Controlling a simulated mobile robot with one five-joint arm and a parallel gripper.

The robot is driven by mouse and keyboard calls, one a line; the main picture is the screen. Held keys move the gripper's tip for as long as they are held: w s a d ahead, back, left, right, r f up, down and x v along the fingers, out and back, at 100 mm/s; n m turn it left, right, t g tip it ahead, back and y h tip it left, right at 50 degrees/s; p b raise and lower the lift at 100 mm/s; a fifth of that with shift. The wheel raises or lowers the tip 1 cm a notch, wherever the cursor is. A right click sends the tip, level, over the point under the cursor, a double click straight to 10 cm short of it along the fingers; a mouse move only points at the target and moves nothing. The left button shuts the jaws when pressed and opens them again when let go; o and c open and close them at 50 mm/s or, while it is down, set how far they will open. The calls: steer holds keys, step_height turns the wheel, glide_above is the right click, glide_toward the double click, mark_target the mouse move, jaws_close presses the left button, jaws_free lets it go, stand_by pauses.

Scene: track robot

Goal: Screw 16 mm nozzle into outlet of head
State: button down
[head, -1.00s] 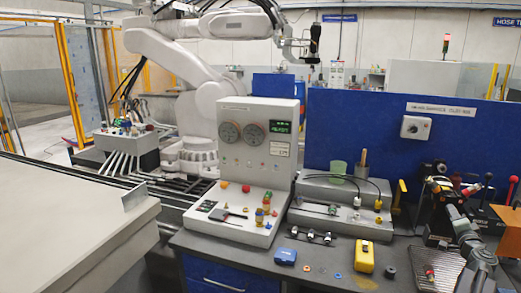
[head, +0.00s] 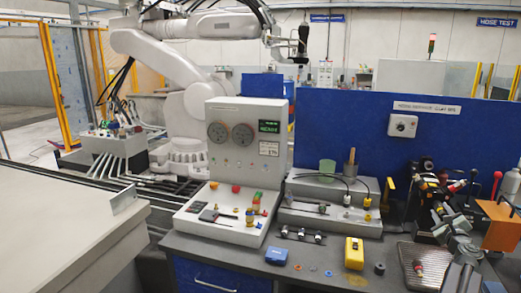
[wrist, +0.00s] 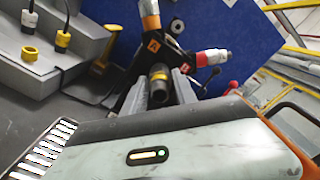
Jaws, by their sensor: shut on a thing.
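In the wrist view my gripper (wrist: 160,90) is shut on a short dark cylinder with a yellow band (wrist: 158,84), which looks like the nozzle. Its grey fingers lie on both sides of it. Just beyond it is a black fitting with an orange-and-white arm (wrist: 150,25) and a red-and-white arm (wrist: 212,57), probably the head. I cannot tell whether the nozzle touches it, and no outlet opening shows clearly. In the head view my arm is at the right edge, beside the dark cluster with red and white parts (head: 428,188); the gripper's contact there is unclear.
A ribbed tray (head: 412,252) with a red-tipped piece (head: 418,268) lies on the bench. A blue panel (head: 350,130) stands behind.

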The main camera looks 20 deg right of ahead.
steer(key=m, duration=0.3)
steer(key=shift+m, duration=0.3)
steer(key=m, duration=0.3)
steer(key=shift+w, duration=0.1)
steer(key=m, duration=0.9)
steer(key=m, duration=0.3)
steer(key=shift+w+a+m, duration=0.1)
steer(key=shift+m, duration=1.3)
